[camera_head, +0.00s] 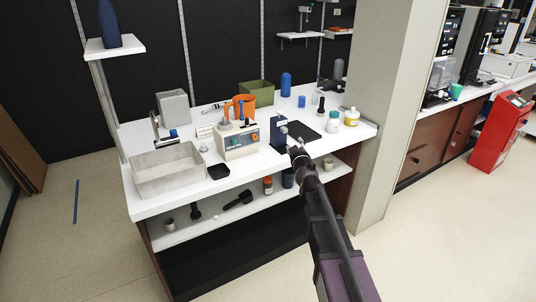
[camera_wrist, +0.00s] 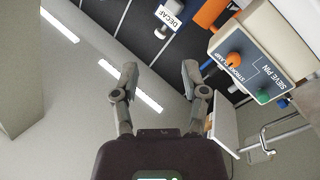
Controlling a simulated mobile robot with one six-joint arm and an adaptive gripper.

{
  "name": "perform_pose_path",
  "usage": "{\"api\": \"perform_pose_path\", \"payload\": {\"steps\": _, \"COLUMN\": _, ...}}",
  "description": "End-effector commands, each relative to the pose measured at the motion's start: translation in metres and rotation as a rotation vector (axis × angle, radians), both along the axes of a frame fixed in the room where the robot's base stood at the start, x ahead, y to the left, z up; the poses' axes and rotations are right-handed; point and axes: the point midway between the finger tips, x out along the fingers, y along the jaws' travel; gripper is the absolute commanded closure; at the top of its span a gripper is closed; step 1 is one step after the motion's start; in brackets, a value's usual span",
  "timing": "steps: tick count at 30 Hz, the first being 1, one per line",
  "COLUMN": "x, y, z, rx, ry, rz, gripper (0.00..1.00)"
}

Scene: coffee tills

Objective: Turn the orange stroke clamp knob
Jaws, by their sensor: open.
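The cream machine (camera_head: 236,146) stands on the white counter in the head view. In the wrist view its blue-grey panel (camera_wrist: 253,72) is at the upper right. The orange stroke clamp knob (camera_wrist: 234,58) is on that panel beside its printed label, with a green knob (camera_wrist: 262,96) near the "SIEVE PIN" label. My gripper (camera_wrist: 160,72) is open and empty, its two fingers spread apart. The orange knob lies to the right of both fingers, apart from them. In the head view my gripper (camera_head: 297,150) is right of the machine, near the counter's front edge.
A dark blue dispenser (camera_head: 278,134) stands close behind my gripper in the head view. A black mat (camera_head: 305,131) and several bottles are to its right. An orange container (camera_head: 243,103) is behind the machine. A grey basin (camera_head: 168,174) and small black tray (camera_head: 219,172) are left.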

Motion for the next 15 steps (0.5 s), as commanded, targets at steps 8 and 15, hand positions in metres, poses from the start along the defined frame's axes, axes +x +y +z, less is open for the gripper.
{"api": "perform_pose_path", "payload": {"steps": 8, "x": 0.009, "y": 0.079, "z": -0.014, "rx": -0.110, "ry": -0.054, "rz": 0.319, "gripper": 0.43}}
{"api": "perform_pose_path", "payload": {"steps": 15, "x": 0.005, "y": 0.101, "z": -0.021, "rx": -0.146, "ry": -0.050, "rz": 0.419, "gripper": 0.43}}
